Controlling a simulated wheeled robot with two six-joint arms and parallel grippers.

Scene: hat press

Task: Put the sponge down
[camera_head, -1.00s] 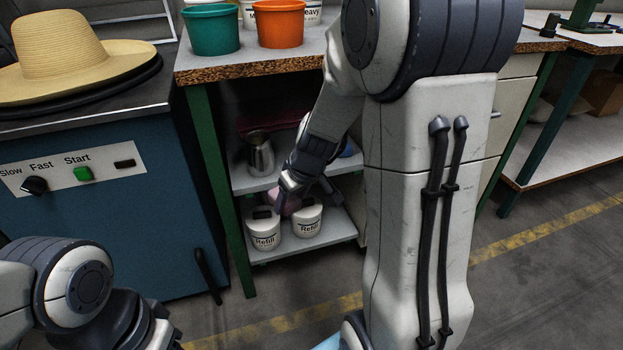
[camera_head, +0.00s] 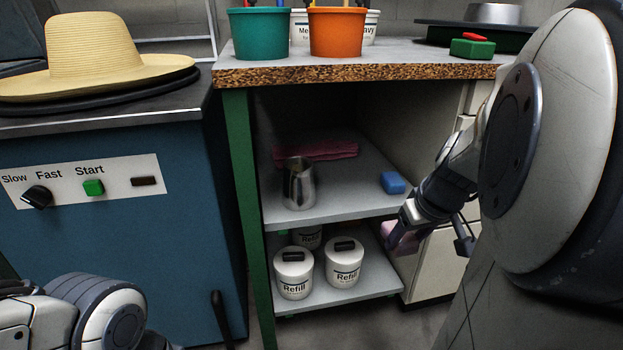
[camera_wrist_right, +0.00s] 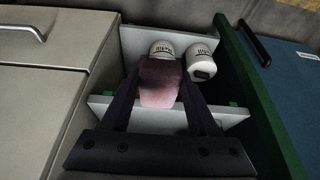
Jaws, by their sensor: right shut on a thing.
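A pink sponge (camera_wrist_right: 160,90) is between the fingers of my right gripper (camera_wrist_right: 160,98) in the wrist view. In the head view my right gripper (camera_head: 430,238) is at the right front of the open shelf unit, and part of the sponge (camera_head: 402,240) shows at its left finger. The gripper is shut on the sponge, held up in front of the shelves and apart from them. The lower shelf (camera_head: 362,283) carries several white Refill jars (camera_head: 343,262). The upper shelf (camera_head: 335,207) is above it. My left gripper is out of view; only its arm shows at lower left.
The upper shelf holds a metal jug (camera_head: 298,185), a folded red cloth (camera_head: 320,150) and a blue block (camera_head: 393,182), with bare room at its front. A green leg (camera_head: 241,170) borders the shelves on the left. Drawers (camera_head: 432,265) stand on the right.

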